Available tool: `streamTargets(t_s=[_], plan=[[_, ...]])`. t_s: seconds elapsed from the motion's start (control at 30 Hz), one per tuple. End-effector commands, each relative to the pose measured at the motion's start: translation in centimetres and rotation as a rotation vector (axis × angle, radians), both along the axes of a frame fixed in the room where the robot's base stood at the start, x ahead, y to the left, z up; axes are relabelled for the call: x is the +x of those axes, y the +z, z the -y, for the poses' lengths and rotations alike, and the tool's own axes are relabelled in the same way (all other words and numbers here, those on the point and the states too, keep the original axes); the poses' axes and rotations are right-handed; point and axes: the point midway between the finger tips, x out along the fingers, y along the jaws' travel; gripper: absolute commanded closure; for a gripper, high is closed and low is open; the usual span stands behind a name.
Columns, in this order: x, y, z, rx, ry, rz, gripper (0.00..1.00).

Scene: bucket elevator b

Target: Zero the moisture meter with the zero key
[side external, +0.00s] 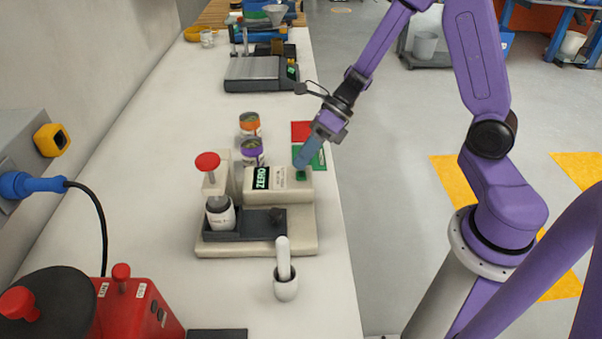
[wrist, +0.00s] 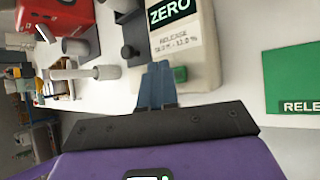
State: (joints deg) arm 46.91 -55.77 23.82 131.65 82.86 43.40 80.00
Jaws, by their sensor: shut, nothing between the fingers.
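The moisture meter (side external: 270,243) is a beige unit with a dark tray on the white bench. Its display (side external: 261,178) reads ZERO, and the display also shows in the wrist view (wrist: 170,12), with smaller print below it. A small green key (side external: 301,175) sits at the right end of the meter's upper housing. My gripper (side external: 301,164) is shut and empty, its blue fingertips pointing down right at this key. I cannot tell whether they touch it.
A red-capped plunger (side external: 207,162) and a labelled jar (side external: 220,215) stand at the meter's left. A white mortar and pestle (side external: 286,288) is in front. A green card (wrist: 293,80) lies beside the meter. The bench's right side is open.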

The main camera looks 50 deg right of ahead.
Motion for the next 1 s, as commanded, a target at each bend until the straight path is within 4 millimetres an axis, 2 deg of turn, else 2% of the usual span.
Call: streamTargets(t_s=[0.27, 1.0], plan=[[0.0, -0.8, 0.0, -0.001, 0.0, -0.003, 1.0], [0.0, -1.2, 0.0, 0.0, -0.001, -0.001, 1.0]])
